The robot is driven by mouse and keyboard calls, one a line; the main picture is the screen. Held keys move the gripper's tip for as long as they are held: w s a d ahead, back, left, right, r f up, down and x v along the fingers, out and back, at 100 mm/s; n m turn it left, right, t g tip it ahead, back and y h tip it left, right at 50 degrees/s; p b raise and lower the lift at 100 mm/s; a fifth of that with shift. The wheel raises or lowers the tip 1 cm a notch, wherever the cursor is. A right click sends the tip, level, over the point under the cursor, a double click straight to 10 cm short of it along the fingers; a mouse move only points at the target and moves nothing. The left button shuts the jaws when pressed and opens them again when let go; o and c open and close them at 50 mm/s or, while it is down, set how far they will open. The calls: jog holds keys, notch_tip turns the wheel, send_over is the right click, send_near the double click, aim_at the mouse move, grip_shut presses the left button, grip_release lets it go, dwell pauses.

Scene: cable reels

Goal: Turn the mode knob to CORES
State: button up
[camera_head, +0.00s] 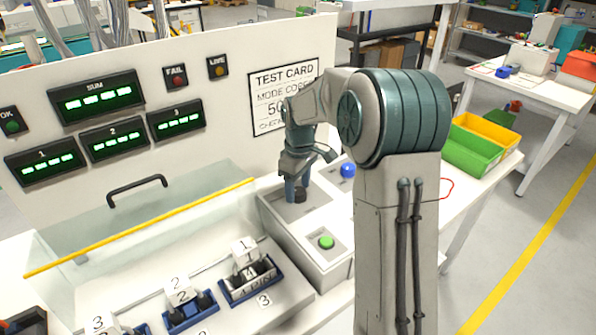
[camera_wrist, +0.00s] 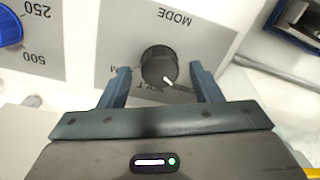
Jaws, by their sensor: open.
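The mode knob (camera_wrist: 158,66) is black and round with a white pointer line. In the wrist view it sits on a light grey panel under the upside-down word MODE, and its pointer aims to the lower right. The position labels around it are partly hidden, so I cannot read where it points. My gripper (camera_wrist: 160,82) is open, with one finger on each side of the knob and gaps visible. In the head view my gripper (camera_head: 297,183) reaches down over the dark knob (camera_head: 300,195) on the console. The test card (camera_head: 284,98) reads MODE, partly covered by my arm.
A blue knob (camera_head: 347,170) and a green button (camera_head: 326,242) are on the same console. A clear cover with a yellow edge (camera_head: 140,228) stands to the left, above numbered blue holders (camera_head: 190,312). Green and yellow bins (camera_head: 472,150) stand at right.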

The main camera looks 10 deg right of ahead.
aim_at(299, 189)
notch_tip(299, 189, up, 13)
jog(key=shift+w+d+r, duration=0.15)
jog(key=shift+w+r, duration=0.05)
dwell(0.4)
jog(key=s+f+m+t, duration=0.1)
jog(key=s+f+m, duration=0.2)
jog(key=s, duration=1.1)
jog(key=s+f+m+t, duration=0.2)
jog(key=s+f+m, duration=0.2)
jog(key=s, duration=0.9)
jog(key=shift+s+m, duration=0.35)
jog(key=shift+m, duration=0.65)
jog(key=shift+c, duration=0.2)
